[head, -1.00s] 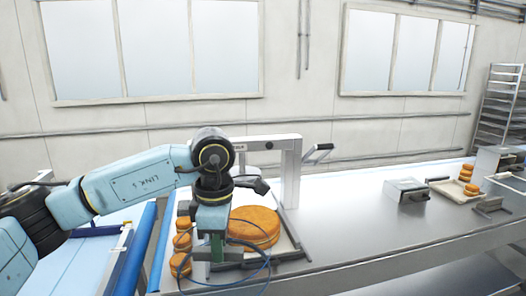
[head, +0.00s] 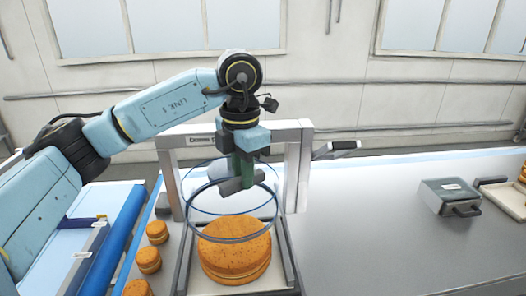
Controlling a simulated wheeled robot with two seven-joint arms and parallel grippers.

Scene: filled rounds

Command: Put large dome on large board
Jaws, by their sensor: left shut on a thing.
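My left gripper (head: 241,178) is shut on the top of a large dome (head: 206,208), a clear cover with thin blue rims. It holds the dome up in the air, roughly upright. The dome's lower rim overlaps a large round orange-brown cake (head: 232,262) in the head view; the exact gap between them is hard to tell. The cake rests on the large board (head: 287,268), a pale board with a grey edge on the steel table. My right gripper is not in view.
A grey metal arch (head: 297,170) stands over the back of the board. Several small round cakes (head: 148,260) stand in a row left of it. A blue roller rail (head: 122,235) runs at the left. A grey box with a handle (head: 450,197) stands right; the table between is clear.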

